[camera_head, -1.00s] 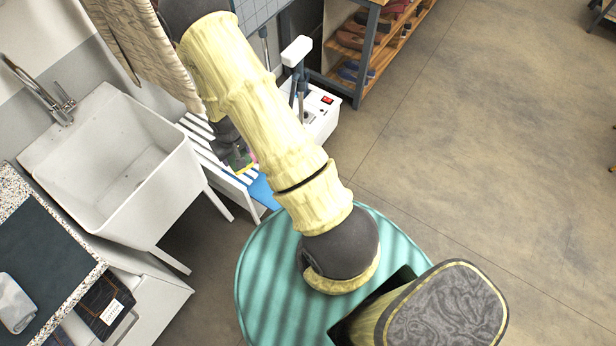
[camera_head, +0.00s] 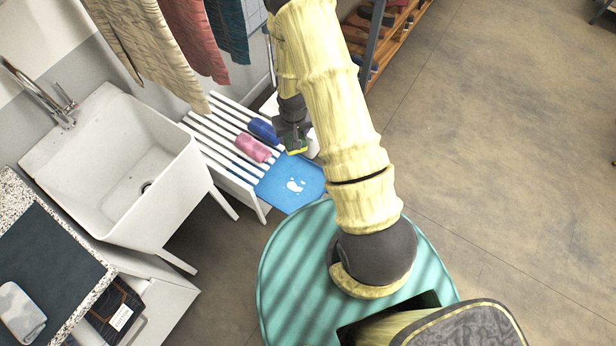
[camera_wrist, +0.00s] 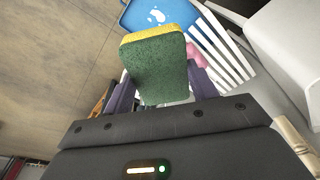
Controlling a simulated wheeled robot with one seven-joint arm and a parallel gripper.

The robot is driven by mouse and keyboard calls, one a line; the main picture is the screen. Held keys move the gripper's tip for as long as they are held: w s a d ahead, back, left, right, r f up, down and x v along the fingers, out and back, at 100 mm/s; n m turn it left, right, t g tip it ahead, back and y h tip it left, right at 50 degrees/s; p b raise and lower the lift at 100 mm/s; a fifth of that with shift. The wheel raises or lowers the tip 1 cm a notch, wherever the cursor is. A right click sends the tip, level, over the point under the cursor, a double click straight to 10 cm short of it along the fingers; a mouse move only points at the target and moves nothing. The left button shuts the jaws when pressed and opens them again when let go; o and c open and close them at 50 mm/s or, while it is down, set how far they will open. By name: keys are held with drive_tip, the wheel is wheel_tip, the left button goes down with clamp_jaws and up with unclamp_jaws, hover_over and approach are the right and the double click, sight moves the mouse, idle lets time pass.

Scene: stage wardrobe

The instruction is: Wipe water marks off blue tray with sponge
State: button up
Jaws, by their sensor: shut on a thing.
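The blue tray (camera_head: 287,192) lies on the front end of a white slatted bench, with white water marks (camera_head: 295,185) near its middle. It also shows at the top of the wrist view (camera_wrist: 138,18). My gripper (camera_head: 293,140) is above the bench, just behind the tray. It is shut on a green and yellow sponge (camera_wrist: 158,68), which fills the space between the fingers in the wrist view. In the head view only a small part of the sponge (camera_head: 297,151) shows. The sponge is apart from the tray.
A pink roll (camera_head: 253,147) and a dark blue roll (camera_head: 262,130) lie on the slatted bench (camera_head: 222,150) behind the tray. A white sink (camera_head: 130,160) stands to the left. Clothes (camera_head: 190,40) hang above the bench. A shoe rack (camera_head: 385,40) stands behind my arm.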

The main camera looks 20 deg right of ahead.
idle(0.3)
drive_tip(key=w+d+f+b, duration=0.1)
drive_tip(key=w+f+b, duration=0.1)
drive_tip(key=f+b, duration=1.9)
drive_tip(key=w+d+f+m+b, duration=0.1)
drive_tip(key=w+d+f+b, duration=0.1)
drive_tip(key=f+b, duration=2)
drive_tip(key=w+b, duration=0.1)
drive_tip(key=b, duration=0.2)
drive_tip(key=shift+m, duration=0.3)
drive_tip(key=shift+d+r, duration=0.1)
